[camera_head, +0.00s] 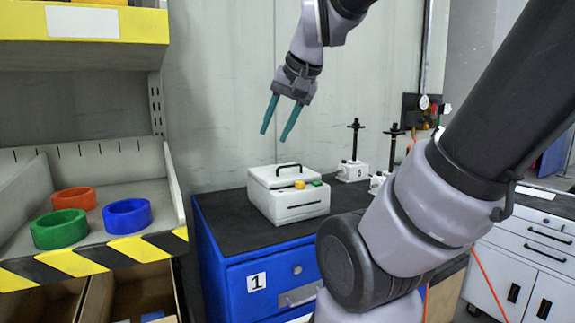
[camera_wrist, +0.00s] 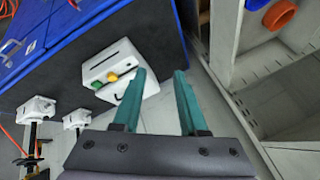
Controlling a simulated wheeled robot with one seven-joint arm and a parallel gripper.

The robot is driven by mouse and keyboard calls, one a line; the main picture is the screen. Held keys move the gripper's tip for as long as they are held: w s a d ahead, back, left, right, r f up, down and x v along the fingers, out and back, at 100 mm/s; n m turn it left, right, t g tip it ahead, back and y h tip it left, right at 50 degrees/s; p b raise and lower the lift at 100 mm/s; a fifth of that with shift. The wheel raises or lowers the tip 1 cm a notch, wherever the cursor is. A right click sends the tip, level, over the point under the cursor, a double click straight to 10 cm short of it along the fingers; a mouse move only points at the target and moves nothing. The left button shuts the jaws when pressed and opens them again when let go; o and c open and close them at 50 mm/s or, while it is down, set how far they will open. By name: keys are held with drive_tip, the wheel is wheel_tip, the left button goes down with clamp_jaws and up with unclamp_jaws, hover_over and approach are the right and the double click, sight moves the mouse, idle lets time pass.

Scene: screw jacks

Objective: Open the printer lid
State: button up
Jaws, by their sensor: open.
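The white printer (camera_head: 288,203) stands on the dark top of the blue cabinet. Its lid (camera_head: 272,178) looks closed, with a black handle (camera_head: 289,167) arched on top. A yellow and a green button sit near the lid's front right. My gripper (camera_head: 277,132) hangs in the air above the printer, apart from it, with two teal fingers spread and nothing between them. In the wrist view the printer (camera_wrist: 117,70) is left of the fingers of my gripper (camera_wrist: 163,78), and its handle is partly hidden by the left finger.
Two screw jacks (camera_head: 353,170) stand right of the printer. The blue cabinet (camera_head: 262,279) carries a "1" label. A shelf at the left holds orange, green and blue rings (camera_head: 127,216). A grey wall is behind. My arm crosses the right side.

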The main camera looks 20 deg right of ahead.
drive_tip(key=w+d+m+g+h, duration=0.1)
drive_tip(key=w+d+m, duration=0.3)
drive_tip(key=w, duration=0.3)
drive_tip(key=w+d+m+g, duration=0.2)
drive_tip(key=w+d+m, duration=0.15)
drive_tip(key=w, duration=0.35)
drive_tip(key=m+g, duration=0.1)
drive_tip(key=m, duration=0.4)
hover_over(291, 175)
drive_tip(key=shift+n+h, duration=0.25)
drive_tip(key=shift+h, duration=0.15)
drive_tip(key=s+x, duration=0.1)
drive_tip(key=x, duration=0.3)
drive_tip(key=s+x, duration=0.1)
drive_tip(key=x, duration=0.4)
drive_tip(key=s+x, duration=0.1)
drive_tip(key=x, duration=0.3)
drive_tip(key=shift+a+f, duration=0.15)
drive_tip(key=shift+f, duration=0.4)
clamp_jaws()
